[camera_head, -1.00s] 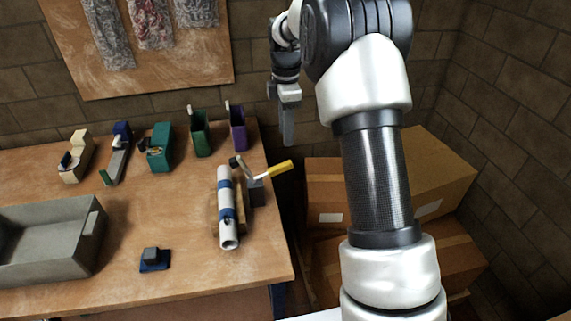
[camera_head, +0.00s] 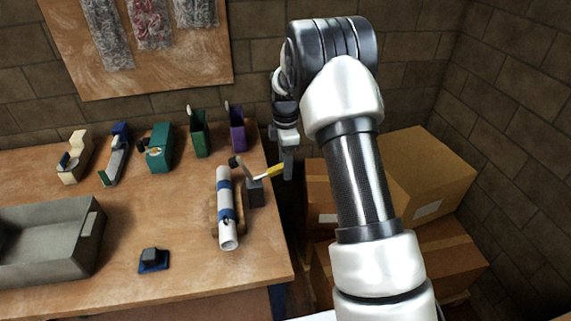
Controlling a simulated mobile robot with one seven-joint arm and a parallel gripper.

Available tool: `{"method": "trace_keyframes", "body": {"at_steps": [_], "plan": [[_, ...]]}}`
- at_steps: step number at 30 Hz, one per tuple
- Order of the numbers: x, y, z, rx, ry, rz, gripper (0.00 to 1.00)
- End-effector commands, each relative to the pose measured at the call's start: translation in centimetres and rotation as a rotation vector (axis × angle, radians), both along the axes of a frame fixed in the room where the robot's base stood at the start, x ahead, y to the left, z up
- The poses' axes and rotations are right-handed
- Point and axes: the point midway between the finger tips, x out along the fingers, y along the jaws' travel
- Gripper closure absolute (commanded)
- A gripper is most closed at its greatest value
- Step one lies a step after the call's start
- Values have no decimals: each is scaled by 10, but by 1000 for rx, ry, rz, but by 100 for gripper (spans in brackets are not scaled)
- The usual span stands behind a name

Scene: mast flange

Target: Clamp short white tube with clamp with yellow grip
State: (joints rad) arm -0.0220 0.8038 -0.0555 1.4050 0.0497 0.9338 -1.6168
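The short white tube (camera_head: 226,207) with blue bands lies lengthwise near the right end of the workbench, against a wooden block. The clamp with the yellow grip (camera_head: 255,182) stands just right of the tube. Its yellow grip (camera_head: 270,171) points right, toward the bench edge. My gripper (camera_head: 288,166) hangs pointing down beside the outer end of the yellow grip and partly overlaps it in this view. I cannot tell whether it touches the grip, or whether its fingers are open or shut.
Several holders and tools, including a teal box (camera_head: 160,147), a green bin (camera_head: 199,134) and a purple bin (camera_head: 237,129), line the back of the workbench (camera_head: 190,285). A grey tray (camera_head: 45,240) is at left. A small blue-based block (camera_head: 153,260) sits in front. Cardboard boxes (camera_head: 430,180) stand right.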

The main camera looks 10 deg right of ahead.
Motion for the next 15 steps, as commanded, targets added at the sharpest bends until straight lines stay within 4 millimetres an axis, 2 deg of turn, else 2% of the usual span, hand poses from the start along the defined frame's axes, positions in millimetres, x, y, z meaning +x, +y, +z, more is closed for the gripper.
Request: {"method": "trace_keyframes", "body": {"at_steps": [1,7,15], "plan": [[0,0,0,0,0,0,64],[0,0,0,0,0,0,98],[0,1,1,-3,0,1,100]]}}
